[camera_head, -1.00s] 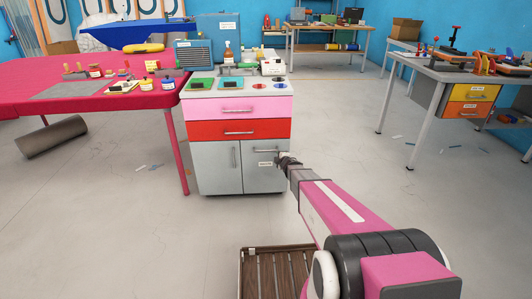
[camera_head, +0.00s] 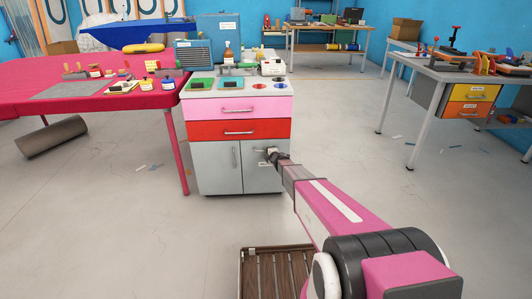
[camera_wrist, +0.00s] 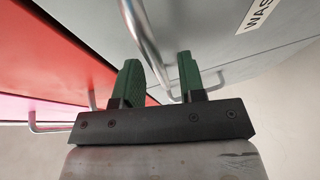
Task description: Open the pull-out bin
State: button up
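The pull-out bin is the grey lower-right front (camera_head: 261,180) of the cabinet, flush with the front beside it. In the wrist view its front (camera_wrist: 215,35) carries a white label (camera_wrist: 258,14) reading "WAS…", cut off by the frame edge. Its metal bar handle (camera_wrist: 146,38) runs between the two green fingers of my gripper (camera_wrist: 159,62). The fingers are apart, with a visible gap around the bar. In the head view my gripper (camera_head: 272,154) is at the upper part of the bin front and hides most of the handle there.
Above the bin are a red drawer (camera_head: 215,129) and a pink drawer (camera_head: 215,108), both shut. A grey door (camera_head: 218,165) is to the left. A red table (camera_head: 70,97) stands left of the cabinet. The floor in front is clear apart from a slatted wooden platform (camera_head: 275,275).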

jog(key=shift+w+a+f, duration=0.15)
jog(key=shift+w+a, duration=0.1)
jog(key=shift+w, duration=0.4)
jog(key=shift+c, duration=0.3)
grip_shut()
jog(key=shift+s, duration=0.15)
jog(key=s, duration=3.4)
jog(key=shift+o, duration=0.3)
grip_release()
